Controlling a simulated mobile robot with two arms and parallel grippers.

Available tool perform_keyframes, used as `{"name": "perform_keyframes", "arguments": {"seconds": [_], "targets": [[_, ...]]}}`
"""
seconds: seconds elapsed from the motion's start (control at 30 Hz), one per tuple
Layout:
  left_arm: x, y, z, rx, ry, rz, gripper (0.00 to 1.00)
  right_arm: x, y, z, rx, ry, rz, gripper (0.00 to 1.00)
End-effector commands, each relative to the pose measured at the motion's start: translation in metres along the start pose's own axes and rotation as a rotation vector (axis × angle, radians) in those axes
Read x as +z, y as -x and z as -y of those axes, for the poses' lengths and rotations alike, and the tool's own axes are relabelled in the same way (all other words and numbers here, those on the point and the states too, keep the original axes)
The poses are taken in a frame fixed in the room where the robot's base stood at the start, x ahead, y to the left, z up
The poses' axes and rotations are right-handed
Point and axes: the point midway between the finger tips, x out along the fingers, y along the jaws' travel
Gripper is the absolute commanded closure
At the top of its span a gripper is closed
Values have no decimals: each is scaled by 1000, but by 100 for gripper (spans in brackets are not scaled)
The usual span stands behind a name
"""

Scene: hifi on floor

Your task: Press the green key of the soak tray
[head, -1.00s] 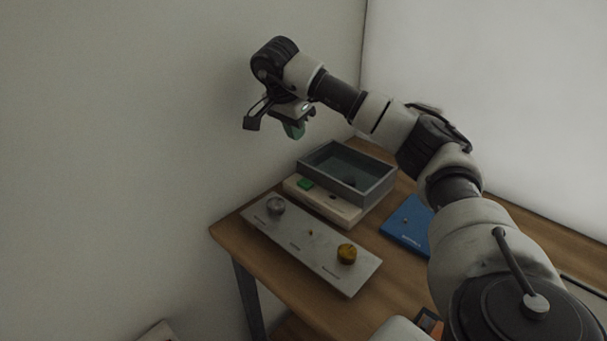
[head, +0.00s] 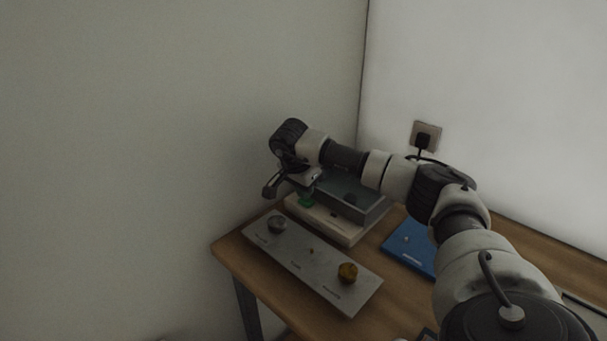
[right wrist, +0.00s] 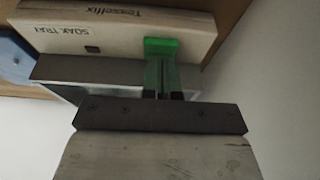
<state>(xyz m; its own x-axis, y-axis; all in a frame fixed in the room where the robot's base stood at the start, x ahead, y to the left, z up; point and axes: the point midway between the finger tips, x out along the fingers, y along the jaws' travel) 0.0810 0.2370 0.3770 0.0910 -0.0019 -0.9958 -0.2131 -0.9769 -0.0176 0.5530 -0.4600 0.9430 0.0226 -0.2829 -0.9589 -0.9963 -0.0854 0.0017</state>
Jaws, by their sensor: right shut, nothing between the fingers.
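The soak tray has a cream base (head: 335,226) with a grey open-topped box (head: 372,212) on it, on the table by the wall. Its green key (right wrist: 161,46) shows on the base's front face in the right wrist view, near the upside-down lettering. My right gripper (right wrist: 161,66) is shut and empty, with its greenish fingers pointing at the key and overlapping its edge in the picture. In the head view my right gripper (head: 304,197) is low over the key's corner, where fingertips and key blend. I cannot tell whether they touch. My left gripper is not in view.
A grey panel (head: 310,266) with a silver knob (head: 277,223) and a brass knob (head: 347,272) lies in front of the tray. A blue board (head: 410,248) lies to its right. A wall socket with a plug (head: 426,138) is behind.

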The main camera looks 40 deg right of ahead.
Motion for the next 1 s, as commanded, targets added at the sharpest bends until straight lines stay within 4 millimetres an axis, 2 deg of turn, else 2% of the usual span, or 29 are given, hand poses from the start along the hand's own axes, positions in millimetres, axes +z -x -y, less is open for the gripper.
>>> {"name": "perform_keyframes", "arguments": {"seconds": [0.13, 0.47, 0.7, 1.0], "targets": [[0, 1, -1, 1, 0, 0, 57, 2, -7, 0, -1, 0, 0, 100], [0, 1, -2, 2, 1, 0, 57, 3, -9, 0, -1, 0, 0, 100], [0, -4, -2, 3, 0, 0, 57, 8, -28, 0, 1, 0, 0, 100], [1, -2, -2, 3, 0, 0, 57, 10, -28, -1, 8, 3, 1, 100]]}}
